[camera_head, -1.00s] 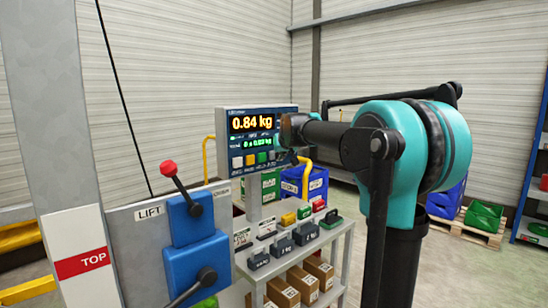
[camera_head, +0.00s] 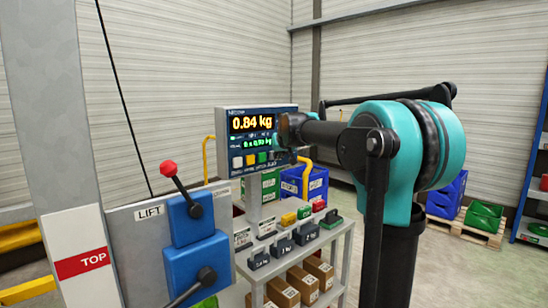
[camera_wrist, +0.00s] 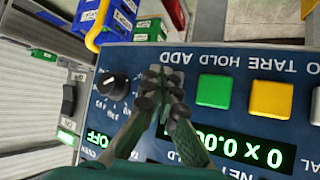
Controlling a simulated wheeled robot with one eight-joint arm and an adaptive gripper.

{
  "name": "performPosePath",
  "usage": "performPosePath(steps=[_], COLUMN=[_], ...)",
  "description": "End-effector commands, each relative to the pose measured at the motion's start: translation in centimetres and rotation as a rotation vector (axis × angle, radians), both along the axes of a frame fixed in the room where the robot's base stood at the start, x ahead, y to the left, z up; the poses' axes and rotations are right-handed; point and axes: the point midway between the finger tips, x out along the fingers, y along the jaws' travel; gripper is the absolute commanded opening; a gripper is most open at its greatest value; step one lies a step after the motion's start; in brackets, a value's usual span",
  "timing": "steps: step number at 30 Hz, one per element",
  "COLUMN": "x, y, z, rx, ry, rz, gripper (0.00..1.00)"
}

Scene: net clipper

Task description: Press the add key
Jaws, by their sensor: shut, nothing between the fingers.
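The dark blue control panel (camera_head: 226,148) shows 0.84 kg in orange and a green line below it. My gripper (camera_wrist: 164,76) is shut and empty, with its fingertips in front of the panel under the ADD label (camera_wrist: 171,53). The add key is mostly or wholly hidden behind the fingertips. I cannot tell whether they touch it. In the wrist view the panel is upside down, and a green key (camera_wrist: 214,91) and a yellow key (camera_wrist: 270,99) stand to the right of my gripper. In the head view my gripper (camera_head: 284,132) covers the panel's right part.
A black knob (camera_wrist: 111,86) sits left of my gripper in the wrist view, with a dark switch (camera_wrist: 69,100) beyond it. Below the panel, a grey shelf cart (camera_head: 327,236) holds weights and boxes. A lift lever (camera_head: 181,190) stands at left.

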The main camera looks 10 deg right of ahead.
Motion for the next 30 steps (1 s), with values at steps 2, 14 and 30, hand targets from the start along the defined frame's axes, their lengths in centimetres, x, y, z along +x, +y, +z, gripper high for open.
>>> performPosePath(steps=[2, 14, 30], x=[0.03, 0.39, 0.64], y=[0.02, 0.29, 0.46], z=[0.00, 0.01, 0.01], rx=[0.000, 0.000, 0.000], ry=[0.000, 0.000, 0.000], rz=[0.000, 0.000, 0.000], gripper=[0.00, 0.00, 0.00])
